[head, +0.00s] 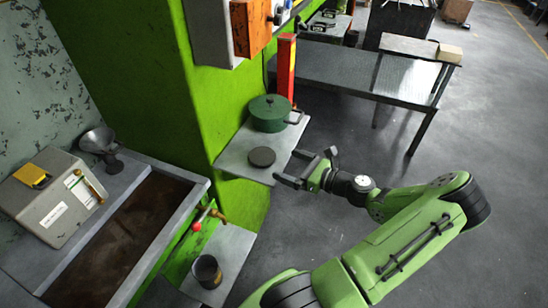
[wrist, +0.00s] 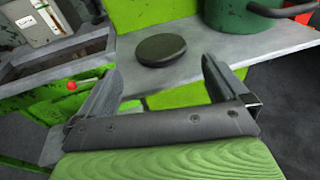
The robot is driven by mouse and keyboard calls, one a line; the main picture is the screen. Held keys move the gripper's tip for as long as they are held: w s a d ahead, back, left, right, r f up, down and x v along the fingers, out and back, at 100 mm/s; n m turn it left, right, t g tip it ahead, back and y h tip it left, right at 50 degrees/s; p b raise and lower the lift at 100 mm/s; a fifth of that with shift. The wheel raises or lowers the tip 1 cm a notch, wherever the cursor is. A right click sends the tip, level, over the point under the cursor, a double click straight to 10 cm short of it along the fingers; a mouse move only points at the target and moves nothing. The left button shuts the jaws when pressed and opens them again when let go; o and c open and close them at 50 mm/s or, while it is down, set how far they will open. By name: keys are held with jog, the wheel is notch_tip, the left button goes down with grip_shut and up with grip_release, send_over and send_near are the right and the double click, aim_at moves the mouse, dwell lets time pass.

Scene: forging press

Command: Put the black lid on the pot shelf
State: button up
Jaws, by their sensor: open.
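The black lid (head: 262,157) is a flat dark disc lying on the pot shelf (head: 238,160), a grey shelf fixed to the green press. It lies in front of the green pot (head: 269,112), apart from it. In the wrist view the lid (wrist: 161,49) lies near the front edge of the shelf (wrist: 210,65), beyond my fingertips. My gripper (head: 303,168) is open and empty just right of the shelf's front edge. In the wrist view its two fingers (wrist: 160,85) stand wide apart, with the lid seen between and beyond them.
A lower shelf (head: 236,247) holds a dark cup (head: 207,271). A trough (head: 120,235), a grey box (head: 52,196) and a funnel (head: 100,142) stand at left. A valve with a red knob (head: 197,226) sticks out. A metal table (head: 355,75) stands behind; the floor at right is clear.

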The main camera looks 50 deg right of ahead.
jog(key=a+n+g+y, duration=0.1)
jog(key=a+n+g, duration=0.1)
jog(key=n, duration=0.1)
jog(key=a+n+g+y, duration=0.1)
jog(key=a+n+g, duration=0.1)
jog(key=a, duration=0.1)
jog(key=a+r+n+g+y, duration=0.1)
jog(key=a+n+g+y, duration=0.1)
jog(key=a+n, duration=0.1)
jog(key=shift+w+a+n, duration=0.2)
jog(key=shift+w+n, duration=0.1)
jog(key=shift+w, duration=0.1)
jog(key=a+r+n+g+h, duration=0.2)
jog(key=a+r+n+g, duration=0.2)
jog(key=a+n+g, duration=0.5)
jog(key=s+a+r+n+t+h, duration=0.4)
jog(key=s+a+r+n, duration=0.7)
jog(key=n, duration=0.5)
notch_tip(320, 180, up, 2)
jog(key=shift+a+r+n+t, duration=0.3)
jog(key=shift+a+n, duration=0.1)
jog(key=shift+a, duration=0.8)
jog(key=shift+r+p, duration=0.25)
jog(key=shift+p, duration=0.1)
